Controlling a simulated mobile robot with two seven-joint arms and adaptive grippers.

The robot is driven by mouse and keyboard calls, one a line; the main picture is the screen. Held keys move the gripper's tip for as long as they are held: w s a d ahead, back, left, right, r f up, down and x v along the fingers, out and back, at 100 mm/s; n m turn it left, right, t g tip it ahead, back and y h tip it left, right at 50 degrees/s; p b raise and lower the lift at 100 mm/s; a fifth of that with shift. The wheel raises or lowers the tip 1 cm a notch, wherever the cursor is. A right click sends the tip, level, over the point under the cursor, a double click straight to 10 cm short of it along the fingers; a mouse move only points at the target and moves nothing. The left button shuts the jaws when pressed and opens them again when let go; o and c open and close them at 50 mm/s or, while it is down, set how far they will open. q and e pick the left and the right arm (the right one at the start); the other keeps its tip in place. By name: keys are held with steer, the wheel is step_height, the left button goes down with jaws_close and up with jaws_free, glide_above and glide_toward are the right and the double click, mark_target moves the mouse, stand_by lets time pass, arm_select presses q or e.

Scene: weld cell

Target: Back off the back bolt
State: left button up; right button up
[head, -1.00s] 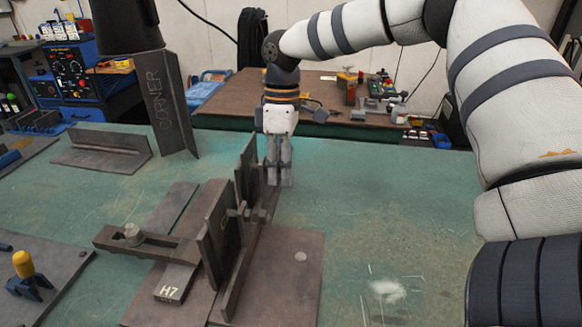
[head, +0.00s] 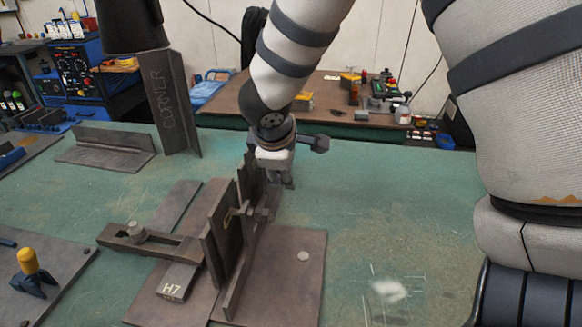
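An upright pair of dark steel plates (head: 222,228) stands on the brown base plate (head: 285,265). A bolt (head: 245,212) with a hex head pokes out at their right side, nearer the camera. A back bolt is not clearly visible; my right gripper and the far end of the plates cover that area. My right gripper (head: 287,182) points down at the far right end of the upright plates. Its fingers are small and partly hidden, so I cannot tell whether they hold anything.
A strap clamp (head: 150,240) and an H7 block (head: 176,282) sit left of the plates. A tall angle piece marked CORNER (head: 170,105) stands behind at left. A yellow-topped tool (head: 27,262) is at the left front. The green table (head: 430,210) is clear to the right.

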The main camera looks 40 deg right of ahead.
steer(key=shift+r, duration=0.1)
steer(key=v, duration=0.5)
steer(key=shift+w+d, duration=0.1)
steer(key=shift+c, duration=0.2)
